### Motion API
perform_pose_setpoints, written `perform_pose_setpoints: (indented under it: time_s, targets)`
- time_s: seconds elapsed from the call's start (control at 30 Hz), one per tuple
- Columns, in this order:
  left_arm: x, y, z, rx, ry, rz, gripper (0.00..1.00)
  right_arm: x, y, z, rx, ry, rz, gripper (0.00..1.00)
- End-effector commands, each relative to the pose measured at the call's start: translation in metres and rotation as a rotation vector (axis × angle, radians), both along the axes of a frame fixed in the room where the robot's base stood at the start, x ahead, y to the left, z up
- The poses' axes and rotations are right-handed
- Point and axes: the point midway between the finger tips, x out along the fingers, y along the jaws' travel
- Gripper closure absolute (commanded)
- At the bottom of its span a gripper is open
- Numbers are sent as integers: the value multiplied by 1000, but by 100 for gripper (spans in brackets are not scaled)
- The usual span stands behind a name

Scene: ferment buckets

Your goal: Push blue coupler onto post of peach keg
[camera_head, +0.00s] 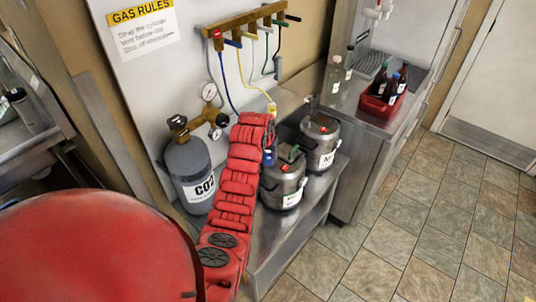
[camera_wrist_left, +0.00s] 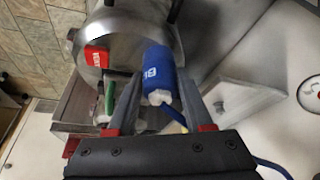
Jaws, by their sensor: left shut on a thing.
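My left gripper (camera_wrist_left: 157,108) is shut on the blue coupler (camera_wrist_left: 158,72), a blue cylinder with white lettering and a white end. In the head view the blue coupler (camera_head: 269,157) shows at the end of my red arm, by the near side of the front keg's top. The front steel keg (camera_head: 270,184) has a red tag, a green fitting and a white label too small to read; I cannot tell whether it is the peach one. A keg (camera_wrist_left: 118,27) with a red tag shows beyond the coupler in the wrist view. The post is hidden. My right gripper is out of view.
A second keg (camera_head: 318,153) stands behind on the steel shelf (camera_head: 283,232). A grey CO2 cylinder (camera_head: 188,165) with a gauge stands left of my arm. A red bottle crate (camera_head: 374,108) sits on the right counter.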

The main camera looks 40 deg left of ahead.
Motion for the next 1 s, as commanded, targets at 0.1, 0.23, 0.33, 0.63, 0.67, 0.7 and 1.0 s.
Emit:
perform_pose_setpoints:
  time_s: [0.1, 0.23, 0.33, 0.63, 0.67, 0.7, 1.0]
  targets:
    - [0, 0, -2, -1, 2, 0, 100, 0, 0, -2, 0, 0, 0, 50]
    - [-1, 0, -2, -1, 2, 0, 100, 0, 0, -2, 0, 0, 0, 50]
    - [-1, 0, -2, -1, 3, 0, 100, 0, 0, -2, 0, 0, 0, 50]
    - [-1, 0, -2, -1, 3, 0, 14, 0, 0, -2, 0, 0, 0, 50]
    - [-1, 0, -2, -1, 2, 0, 14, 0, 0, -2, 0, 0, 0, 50]
    - [-1, 0, -2, -1, 2, 0, 14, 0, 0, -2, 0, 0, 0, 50]
    - [0, 0, -2, -1, 2, 0, 0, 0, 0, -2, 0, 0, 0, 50]
